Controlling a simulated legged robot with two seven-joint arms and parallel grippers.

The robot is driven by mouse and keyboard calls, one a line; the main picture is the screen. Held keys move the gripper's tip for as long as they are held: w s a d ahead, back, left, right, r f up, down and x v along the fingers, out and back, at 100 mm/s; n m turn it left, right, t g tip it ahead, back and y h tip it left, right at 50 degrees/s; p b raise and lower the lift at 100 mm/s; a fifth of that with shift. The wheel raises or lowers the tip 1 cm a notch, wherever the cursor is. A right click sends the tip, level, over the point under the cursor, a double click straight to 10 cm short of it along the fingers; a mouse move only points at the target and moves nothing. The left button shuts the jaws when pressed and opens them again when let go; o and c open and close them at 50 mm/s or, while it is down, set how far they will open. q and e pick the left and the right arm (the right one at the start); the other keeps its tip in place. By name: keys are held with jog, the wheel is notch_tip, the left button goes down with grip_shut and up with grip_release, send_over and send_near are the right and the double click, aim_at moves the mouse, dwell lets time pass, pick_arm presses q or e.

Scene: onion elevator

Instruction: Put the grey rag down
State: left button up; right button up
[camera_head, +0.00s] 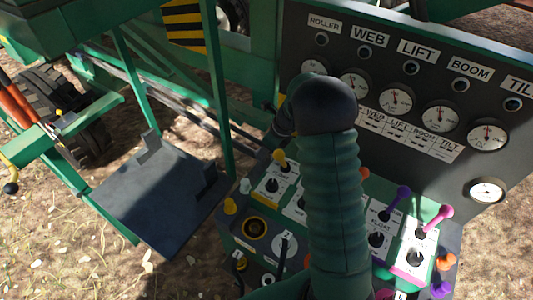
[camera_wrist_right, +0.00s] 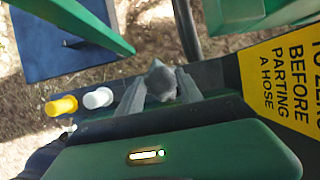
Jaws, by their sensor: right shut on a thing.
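The grey rag (camera_wrist_right: 158,72) is a small crumpled bundle in the right wrist view. My right gripper (camera_wrist_right: 160,86) is shut on it, with a grey finger on either side. The rag is over the dark edge of the control console (camera_wrist_right: 217,82), to the right of a white knob. I cannot tell whether it touches the edge. In the head view my green ribbed right arm crosses the middle of the console and hides the gripper and the rag. My left gripper is in neither view.
A yellow knob (camera_wrist_right: 62,105) and a white knob (camera_wrist_right: 98,98) stand close to the left. Several levers and a gauge panel (camera_head: 395,75) crowd the right. A yellow warning sign (camera_wrist_right: 285,75) is at the right. A dark platform (camera_head: 160,195) lies lower left, above strawy ground.

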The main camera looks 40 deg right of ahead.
jog(key=d+f, duration=0.2)
jog(key=f, duration=0.1)
jog(key=shift+d, duration=0.35)
jog(key=o, duration=1.1)
jog(key=shift+s+d+f, duration=0.1)
jog(key=shift+s+d, duration=0.05)
jog(key=shift+d, duration=0.05)
jog(key=shift+o, duration=0.5)
jog(key=shift+a+r, duration=0.2)
jog(key=shift+a, duration=0.35)
jog(key=shift+a+r, duration=0.15)
jog(key=shift+a, duration=0.25)
jog(key=v, duration=0.2)
jog(key=d+v, duration=0.1)
jog(key=v, duration=0.1)
jog(key=p+v, duration=0.1)
jog(key=v, duration=0.2)
jog(key=shift+d, duration=0.3)
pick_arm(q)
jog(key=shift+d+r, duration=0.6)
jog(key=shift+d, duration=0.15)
pick_arm(e)
jog(key=r, duration=0.1)
jog(key=s+r, duration=0.1)
jog(key=r, duration=0.2)
jog(key=shift+s+a+r, duration=0.25)
jog(key=shift+s+a, duration=0.05)
jog(key=shift+a, duration=0.05)
